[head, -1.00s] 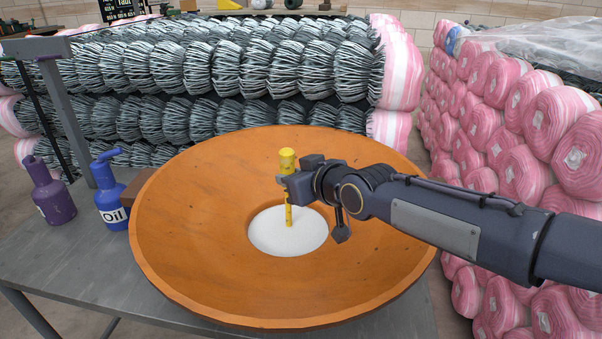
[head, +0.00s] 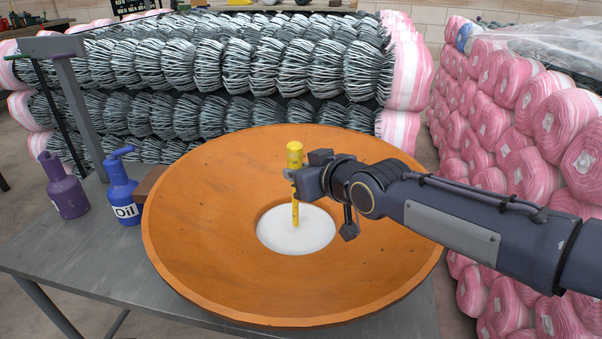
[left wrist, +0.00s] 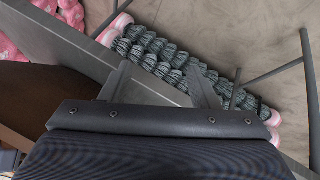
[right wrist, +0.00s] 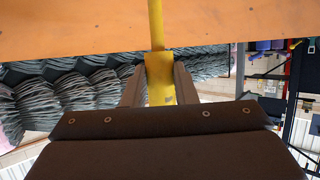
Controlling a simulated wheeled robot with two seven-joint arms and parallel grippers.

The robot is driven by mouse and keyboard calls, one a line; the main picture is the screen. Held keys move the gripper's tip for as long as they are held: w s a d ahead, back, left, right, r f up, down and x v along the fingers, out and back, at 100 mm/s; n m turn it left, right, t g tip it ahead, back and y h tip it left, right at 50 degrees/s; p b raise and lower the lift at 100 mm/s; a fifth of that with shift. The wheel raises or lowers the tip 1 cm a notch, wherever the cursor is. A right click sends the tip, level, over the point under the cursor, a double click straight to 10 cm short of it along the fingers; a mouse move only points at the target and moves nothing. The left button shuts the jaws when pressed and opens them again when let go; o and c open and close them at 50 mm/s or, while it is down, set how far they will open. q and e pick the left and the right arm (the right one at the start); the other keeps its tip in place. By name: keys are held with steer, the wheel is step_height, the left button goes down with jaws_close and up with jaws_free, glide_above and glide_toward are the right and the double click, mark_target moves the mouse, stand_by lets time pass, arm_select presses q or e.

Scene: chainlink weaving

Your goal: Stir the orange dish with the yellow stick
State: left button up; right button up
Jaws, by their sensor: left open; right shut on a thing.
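The orange dish (head: 195,225) is a wide shallow bowl on the grey table, with a round patch of white contents (head: 290,240) at its centre. The yellow stick (head: 295,155) stands nearly upright over the dish, its lower end at the white patch. I cannot tell how deep it dips. My right gripper (head: 298,180) is shut on the stick below its thick top. In the right wrist view the stick (right wrist: 160,85) sits between both fingers, with the dish's orange surface (right wrist: 80,30) beyond. My left gripper (left wrist: 160,80) is open and empty, outside the head view.
A blue oil bottle (head: 120,190) and a purple bottle (head: 65,190) stand at the left of the grey table (head: 75,250), near a grey post (head: 80,110). Wire mesh rolls (head: 220,65) are stacked behind, pink-wrapped rolls (head: 530,130) at the right.

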step_height(320, 180, up, 13)
steer(key=p, duration=0.9)
stand_by(1.1)
step_height(320, 180, up, 5)
steer(key=p, duration=0.3)
steer(key=shift+p, duration=0.3)
steer(key=shift+f, duration=0.1)
stand_by(0.6)
